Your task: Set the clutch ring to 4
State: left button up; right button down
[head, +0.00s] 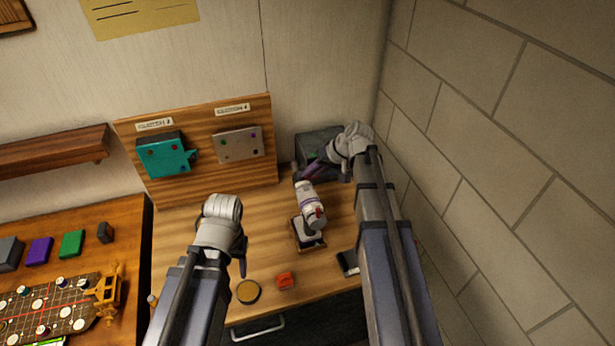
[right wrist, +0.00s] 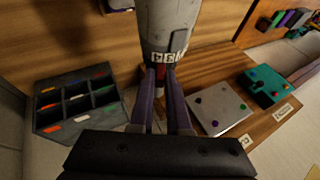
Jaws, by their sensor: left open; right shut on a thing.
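The white and red electric screwdriver (head: 309,203) stands tilted over a small framed dock (head: 312,243) on the bench. In the right wrist view its pale body (right wrist: 167,22) fills the top middle, and the clutch ring (right wrist: 165,57) with dark number marks circles its end. My right gripper (head: 302,177) is shut on the screwdriver's end; its fingers (right wrist: 160,75) lie on both sides of a red part by the ring. The ring's setting is not readable. My left gripper (head: 243,268) is open and empty above the bench, left of the screwdriver.
A wooden backboard holds a teal plate (head: 165,156) and a grey plate (head: 240,145). A compartment bin (right wrist: 75,105) stands near the wall. A round yellow disc (head: 248,291), red piece (head: 285,281) and black piece (head: 348,262) lie at the front. A brick wall (head: 500,110) bounds the right.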

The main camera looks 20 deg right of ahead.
pick_arm(q)
notch_tip(320, 180, down, 3)
jog(key=shift+r+b, duration=0.15)
jog(key=shift+b, duration=0.65)
pick_arm(e)
jog(key=shift+d+f+y, duration=0.3)
jog(key=shift+d+y, duration=0.15)
jog(key=shift+y, duration=0.55)
jog(key=c, duration=0.9)
grip_release()
